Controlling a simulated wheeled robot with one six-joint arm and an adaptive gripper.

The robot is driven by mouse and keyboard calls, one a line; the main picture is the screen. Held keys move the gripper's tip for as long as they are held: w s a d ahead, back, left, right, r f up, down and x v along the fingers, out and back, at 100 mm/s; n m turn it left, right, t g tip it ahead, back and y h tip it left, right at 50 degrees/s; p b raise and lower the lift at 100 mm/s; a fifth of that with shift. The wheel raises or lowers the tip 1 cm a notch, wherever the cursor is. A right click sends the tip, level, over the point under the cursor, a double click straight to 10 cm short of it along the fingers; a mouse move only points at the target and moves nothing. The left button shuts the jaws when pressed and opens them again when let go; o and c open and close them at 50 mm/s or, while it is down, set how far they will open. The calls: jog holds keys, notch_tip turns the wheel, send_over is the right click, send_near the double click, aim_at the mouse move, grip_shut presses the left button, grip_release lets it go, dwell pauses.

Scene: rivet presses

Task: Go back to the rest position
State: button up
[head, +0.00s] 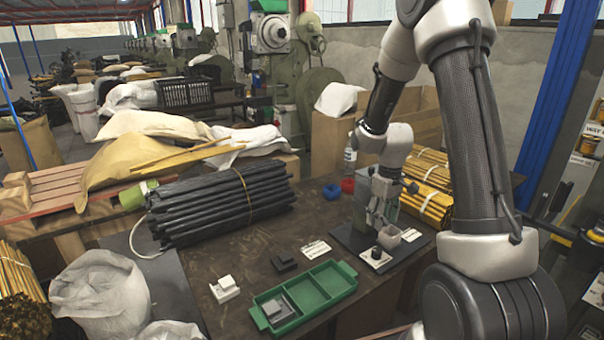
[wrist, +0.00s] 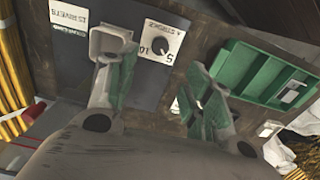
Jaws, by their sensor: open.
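My gripper (head: 379,213) points down over the dark base plate of a small bench station in the head view. In the wrist view my gripper (wrist: 160,95) has its two fingers wide apart with nothing between them. A black knob (head: 377,252) on a white label sits on the plate in front of the gripper; it also shows in the wrist view (wrist: 160,47). A small grey open bin (head: 412,235) stands to the right of the knob. In the wrist view the left finger overlaps the lower part of this bin (wrist: 107,40); I cannot tell whether they touch.
A green divided tray (head: 332,268) lies on the dark table with a grey block in its left compartment. White (head: 225,290) and black (head: 284,263) small blocks stand nearby. A bundle of black tubes (head: 215,205) lies left, yellow bundles (head: 430,170) behind right.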

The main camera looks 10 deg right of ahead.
jog(key=s+a+r+m+t, duration=0.2)
jog(key=s+r, duration=1)
jog(key=s+a+r+m+t, duration=0.2)
jog(key=s+a+r, duration=0.1)
jog(key=s+r, duration=0.8)
jog(key=shift+v, duration=1.05)
